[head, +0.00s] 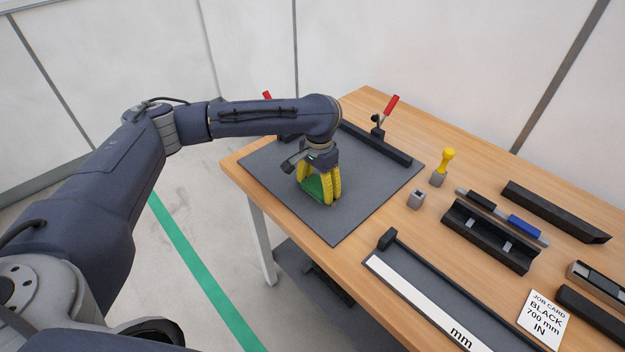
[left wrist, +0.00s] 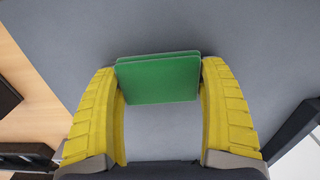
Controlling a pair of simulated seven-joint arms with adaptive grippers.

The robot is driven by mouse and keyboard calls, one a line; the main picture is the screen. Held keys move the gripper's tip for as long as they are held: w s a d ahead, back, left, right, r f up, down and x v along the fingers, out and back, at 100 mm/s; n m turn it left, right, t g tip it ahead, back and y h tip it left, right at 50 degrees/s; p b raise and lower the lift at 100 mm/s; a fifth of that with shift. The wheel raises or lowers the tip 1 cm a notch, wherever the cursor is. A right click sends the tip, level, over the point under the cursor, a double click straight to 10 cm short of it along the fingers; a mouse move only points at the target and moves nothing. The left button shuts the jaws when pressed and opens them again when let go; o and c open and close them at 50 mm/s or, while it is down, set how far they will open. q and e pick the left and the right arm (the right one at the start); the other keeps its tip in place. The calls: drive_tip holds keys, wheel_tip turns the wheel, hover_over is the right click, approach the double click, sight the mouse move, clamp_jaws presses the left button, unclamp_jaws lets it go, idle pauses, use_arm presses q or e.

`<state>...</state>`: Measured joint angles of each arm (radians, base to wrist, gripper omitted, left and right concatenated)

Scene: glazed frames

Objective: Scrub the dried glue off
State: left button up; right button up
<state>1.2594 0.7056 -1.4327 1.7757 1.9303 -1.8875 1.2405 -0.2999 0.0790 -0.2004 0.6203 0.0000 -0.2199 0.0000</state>
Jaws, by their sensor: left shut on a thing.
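My left gripper (head: 318,190), with yellow ribbed fingers, is shut on a green pad (head: 313,187) over the dark grey mat (head: 335,225). In the left wrist view the green pad (left wrist: 158,80) sits between the two fingertips (left wrist: 160,85), with the grey mat (left wrist: 160,25) behind it. The pad looks at or close to the mat surface; whether it touches I cannot tell. No dried glue can be made out in either view; the arm and gripper hide part of the mat. My right gripper is not in view.
A black bar and red-handled clamp (head: 385,115) stand at the mat's back edge. To the right are a yellow-handled tool (head: 446,161), a small grey block (head: 416,199), a black holder (head: 490,236), a ruler (head: 425,300) and a job card (head: 544,318).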

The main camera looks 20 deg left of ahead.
sight(309, 178)
use_arm(q)
drive_tip(key=shift+s+d, duration=0.5)
drive_tip(key=shift+d, duration=0.6)
drive_tip(key=shift+s+d, duration=0.45)
drive_tip(key=shift+d, duration=0.65)
drive_tip(key=shift+s+d, duration=0.5)
drive_tip(key=shift+d, duration=0.6)
drive_tip(key=shift+f, duration=0.1)
drive_tip(key=shift+w+a, duration=0.15)
drive_tip(key=shift+a, duration=0.25)
drive_tip(key=shift+w+a, duration=0.65)
drive_tip(key=shift+a, duration=0.8)
drive_tip(key=shift+w+a, duration=0.6)
drive_tip(key=shift+a, duration=0.8)
drive_tip(key=shift+w+a, duration=0.65)
drive_tip(key=shift+a, duration=0.8)
drive_tip(key=shift+w+a+r, duration=0.15)
drive_tip(key=shift+a+r, duration=0.05)
drive_tip(key=shift+r, duration=3.95)
drive_tip(key=shift+d+r, duration=0.1)
